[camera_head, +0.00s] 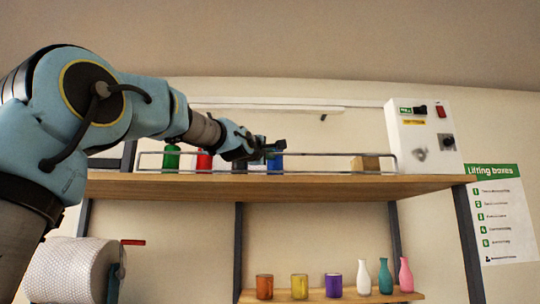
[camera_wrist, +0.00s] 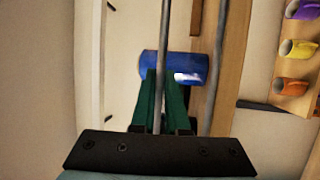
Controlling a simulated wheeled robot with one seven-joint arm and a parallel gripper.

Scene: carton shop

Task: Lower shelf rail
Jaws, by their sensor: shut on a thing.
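The shelf rail (camera_head: 330,153) is a thin grey wire frame standing upright along the front edge of the upper wooden shelf (camera_head: 280,185). In the wrist view its two bars run up the picture, the upper bar (camera_wrist: 165,25) passing between my green fingers. My gripper (camera_head: 274,148) is shut on that upper bar, towards the rail's middle. It also shows in the wrist view (camera_wrist: 158,80). A blue bottle (camera_head: 275,164) stands just behind the rail at my fingertips, and it shows in the wrist view (camera_wrist: 188,68). My gripper partly hides the bar in the head view.
A green bottle (camera_head: 171,158), a red bottle (camera_head: 204,161) and a cardboard box (camera_head: 366,163) stand behind the rail. A white control box (camera_head: 421,138) stands at the shelf's right end. Cups (camera_head: 299,287) and vases (camera_head: 385,276) stand on the lower shelf. A white roll (camera_head: 70,270) is at lower left.

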